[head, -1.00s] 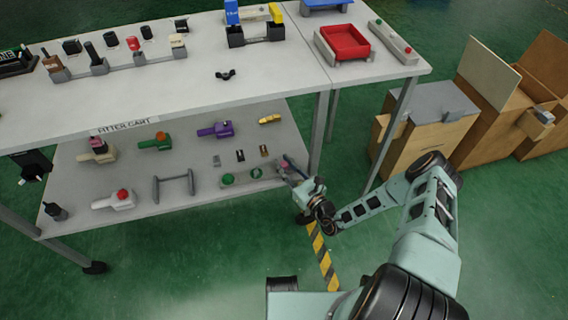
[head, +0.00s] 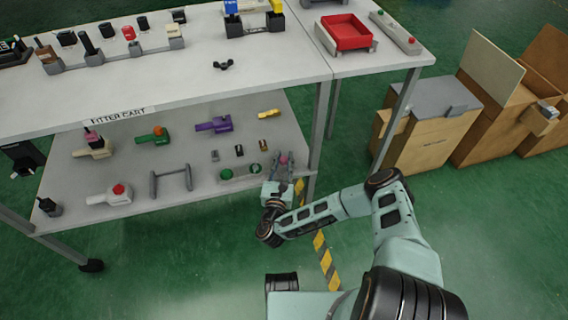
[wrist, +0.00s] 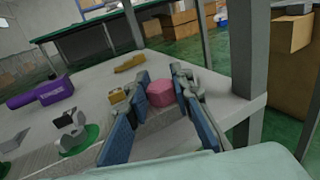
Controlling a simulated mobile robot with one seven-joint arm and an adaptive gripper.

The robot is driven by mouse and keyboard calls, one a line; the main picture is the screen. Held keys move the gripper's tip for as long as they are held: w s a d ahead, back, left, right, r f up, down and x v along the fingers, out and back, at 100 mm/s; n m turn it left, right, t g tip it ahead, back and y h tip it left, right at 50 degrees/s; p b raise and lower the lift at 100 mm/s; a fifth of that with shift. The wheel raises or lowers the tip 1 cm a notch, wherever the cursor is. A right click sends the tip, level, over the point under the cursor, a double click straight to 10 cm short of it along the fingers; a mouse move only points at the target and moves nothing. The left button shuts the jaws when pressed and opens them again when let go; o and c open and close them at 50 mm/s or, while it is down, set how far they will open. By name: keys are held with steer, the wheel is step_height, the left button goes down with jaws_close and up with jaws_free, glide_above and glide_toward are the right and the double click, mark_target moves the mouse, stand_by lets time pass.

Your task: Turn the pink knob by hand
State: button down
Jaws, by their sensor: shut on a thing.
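The pink knob (wrist: 160,93) is a faceted pink piece on the right end of the cart's lower shelf (wrist: 228,105). In the wrist view it sits between the two blue-padded fingers of my gripper (wrist: 161,88), which is shut on it. In the head view the knob (head: 284,160) shows as a small pink spot between the fingertips of my gripper (head: 276,164). My gripper reaches in from the shelf's front edge. The knob's base is hidden by the fingers.
A fixture with green round parts (head: 240,172) lies just left of my gripper. A grey cart leg (head: 318,130) stands close on the right. The upper shelf (head: 180,85) overhangs the rear. A purple fixture (head: 213,125) and a yellow piece (head: 269,114) lie farther back.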

mark_target(283, 158)
steer(key=shift+a+f+m+h+b, duration=0.15)
steer(key=shift+m+h+b, duration=0.6)
steer(key=shift+h, duration=0.45)
steer(key=shift+r+m, duration=0.2)
steer(key=shift+m, duration=0.05)
steer(key=c, duration=1.7)
jaws_free()
steer(key=shift+g+h, duration=0.3)
step_height(283, 158, up, 10)
